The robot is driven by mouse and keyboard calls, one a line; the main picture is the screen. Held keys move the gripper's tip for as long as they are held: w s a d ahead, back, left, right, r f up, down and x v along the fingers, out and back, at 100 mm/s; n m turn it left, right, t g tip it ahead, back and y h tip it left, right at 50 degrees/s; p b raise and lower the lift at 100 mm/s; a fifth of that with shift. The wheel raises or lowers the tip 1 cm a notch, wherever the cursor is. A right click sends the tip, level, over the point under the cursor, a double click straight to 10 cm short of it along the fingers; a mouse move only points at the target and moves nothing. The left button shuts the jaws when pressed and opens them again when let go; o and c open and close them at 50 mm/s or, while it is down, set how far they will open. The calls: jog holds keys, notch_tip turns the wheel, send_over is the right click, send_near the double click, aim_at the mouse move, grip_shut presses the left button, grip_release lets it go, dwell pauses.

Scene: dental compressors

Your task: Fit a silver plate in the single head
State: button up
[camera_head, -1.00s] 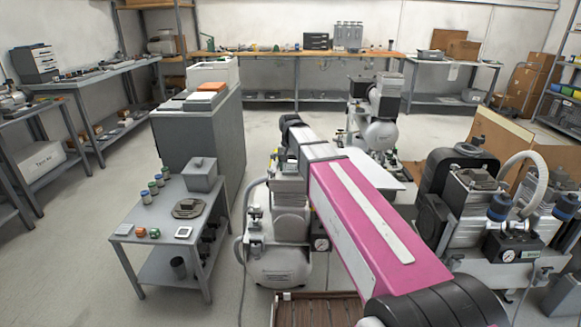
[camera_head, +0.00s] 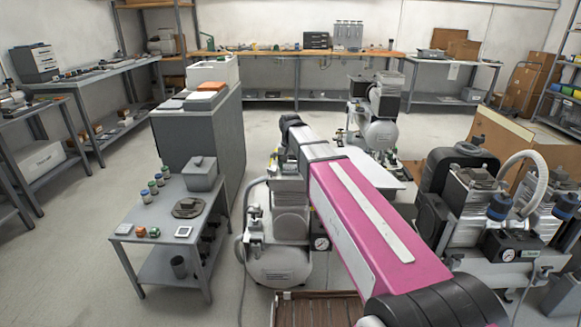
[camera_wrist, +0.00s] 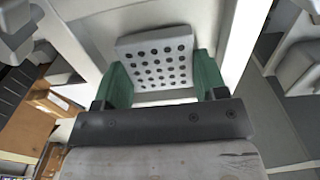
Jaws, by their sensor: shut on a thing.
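My gripper (camera_wrist: 162,82) is shut on a silver plate (camera_wrist: 153,50), a light square plate with rows of dark holes, held between its two green fingers in the wrist view. A pale, blurred surface lies beyond the plate. In the head view, my pink arm reaches over a compressor with a silver ribbed head (camera_head: 291,192) and white tank (camera_head: 280,267); the arm hides part of this head, and my gripper and the held plate cannot be made out there. I cannot tell whether the plate touches anything beyond the fingers.
A grey cart (camera_head: 155,213) at the left holds several small jars, a lidded grey box (camera_head: 200,175), a dark round part (camera_head: 188,207) and a white-framed square (camera_head: 183,231). A larger compressor (camera_head: 480,205) stands at right, another compressor (camera_head: 380,125) behind.

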jog(key=shift+f, duration=0.1)
dwell(0.3)
jog(key=o, duration=1.1)
jog(key=shift+c, duration=0.2)
jog(key=shift+o, duration=0.5)
jog(key=shift+r, duration=3.5)
